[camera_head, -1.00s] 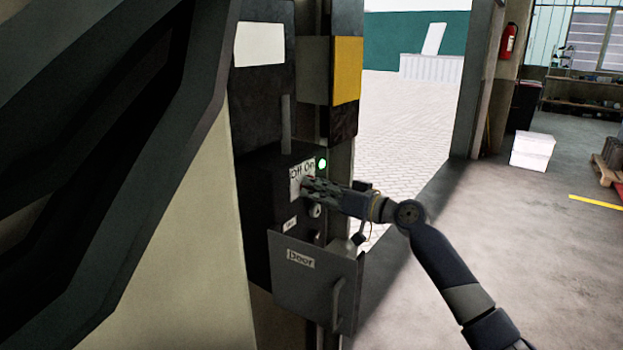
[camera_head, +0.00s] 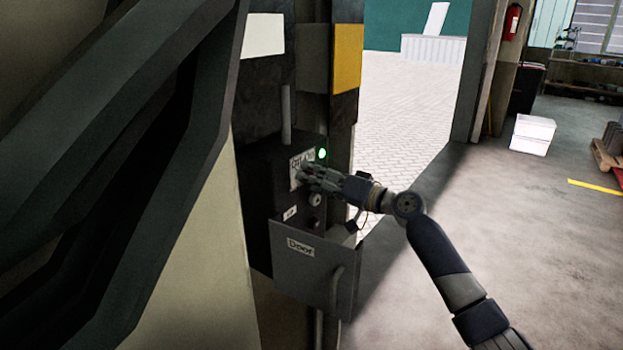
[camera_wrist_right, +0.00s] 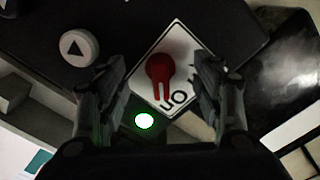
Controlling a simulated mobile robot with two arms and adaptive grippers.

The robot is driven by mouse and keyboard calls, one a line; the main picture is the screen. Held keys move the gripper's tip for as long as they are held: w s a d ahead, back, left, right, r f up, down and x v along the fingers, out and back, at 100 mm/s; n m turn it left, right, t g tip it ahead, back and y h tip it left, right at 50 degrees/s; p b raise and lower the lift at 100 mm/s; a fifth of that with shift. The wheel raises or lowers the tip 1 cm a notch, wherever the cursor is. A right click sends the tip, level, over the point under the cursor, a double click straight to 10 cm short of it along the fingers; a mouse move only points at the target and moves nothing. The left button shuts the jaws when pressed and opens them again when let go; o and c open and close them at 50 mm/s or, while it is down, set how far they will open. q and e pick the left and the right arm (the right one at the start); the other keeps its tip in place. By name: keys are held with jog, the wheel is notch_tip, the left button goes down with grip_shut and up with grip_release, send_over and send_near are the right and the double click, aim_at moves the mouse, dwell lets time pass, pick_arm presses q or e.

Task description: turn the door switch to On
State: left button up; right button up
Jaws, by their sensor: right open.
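The door switch is a red knob (camera_wrist_right: 158,68) on a white plate (camera_wrist_right: 146,87) in the right wrist view. Its handle points down the picture, toward the "On" lettering. My right gripper (camera_wrist_right: 160,88) is open, with one finger on each side of the knob; I cannot tell whether they touch it. In the head view the right gripper (camera_head: 305,175) is at the "Off On" plate (camera_head: 296,164) of the dark control box, and its fingers hide the knob. A green lamp (camera_head: 322,154) is lit beside the plate. My left gripper is not in view.
Below the plate, a grey flap labelled "Door" (camera_head: 315,273) with a handle stands out from the box. A white round button with an arrow (camera_wrist_right: 79,48) is near the knob. The doorway opens behind. Clear floor (camera_head: 500,220) lies to the right, with white boxes (camera_head: 532,134) farther back.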

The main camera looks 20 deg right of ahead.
jog(key=shift+o, duration=0.2)
dwell(0.3)
jog(key=b+v, duration=0.2)
jog(key=v, duration=0.5)
dwell(0.4)
